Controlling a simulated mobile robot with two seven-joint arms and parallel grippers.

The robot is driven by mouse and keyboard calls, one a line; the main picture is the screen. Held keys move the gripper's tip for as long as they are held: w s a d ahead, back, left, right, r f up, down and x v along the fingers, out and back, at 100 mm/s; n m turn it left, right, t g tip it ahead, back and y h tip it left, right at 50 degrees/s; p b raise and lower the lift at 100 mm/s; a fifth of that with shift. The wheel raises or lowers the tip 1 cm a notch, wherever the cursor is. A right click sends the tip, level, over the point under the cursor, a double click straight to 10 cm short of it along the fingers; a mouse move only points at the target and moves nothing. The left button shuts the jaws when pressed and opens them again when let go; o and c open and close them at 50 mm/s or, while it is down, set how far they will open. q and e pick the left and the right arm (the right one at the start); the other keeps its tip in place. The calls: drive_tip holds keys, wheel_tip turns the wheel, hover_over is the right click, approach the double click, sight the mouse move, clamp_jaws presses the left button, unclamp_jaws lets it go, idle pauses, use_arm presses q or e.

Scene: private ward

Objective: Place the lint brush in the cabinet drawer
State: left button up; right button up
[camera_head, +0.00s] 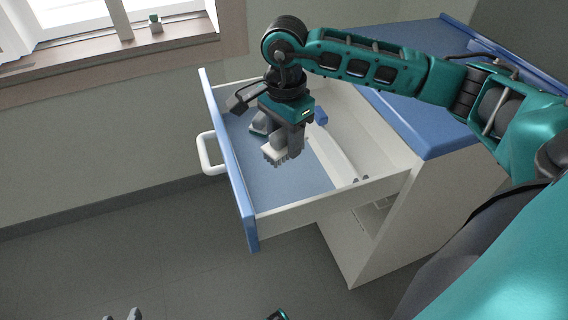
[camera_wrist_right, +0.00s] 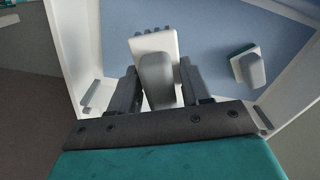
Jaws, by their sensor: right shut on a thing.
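The lint brush (camera_wrist_right: 155,55) has a white bristled head and a grey handle. My right gripper (camera_head: 283,140) is shut on its grey handle, with one finger on each side in the right wrist view (camera_wrist_right: 158,88). In the head view the white head (camera_head: 275,153) points down over the open cabinet drawer (camera_head: 290,190). The drawer has a blue front, white walls and a blue floor. I cannot tell whether the brush touches the floor. Only the fingertips of my left gripper (camera_head: 122,314) show at the bottom edge, apart and empty.
A grey item (camera_head: 259,123) lies in the drawer beside the brush; in the wrist view a grey and teal-edged item (camera_wrist_right: 248,66) lies to the right. The near part of the drawer floor is clear.

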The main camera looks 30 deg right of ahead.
wheel_tip(320, 180, down, 7)
drive_tip(key=shift+f+b, duration=0.15)
drive_tip(key=shift+b, duration=0.35)
drive_tip(key=shift+f, duration=0.1)
drive_tip(key=o, duration=1.1)
drive_tip(key=shift+c, duration=0.2)
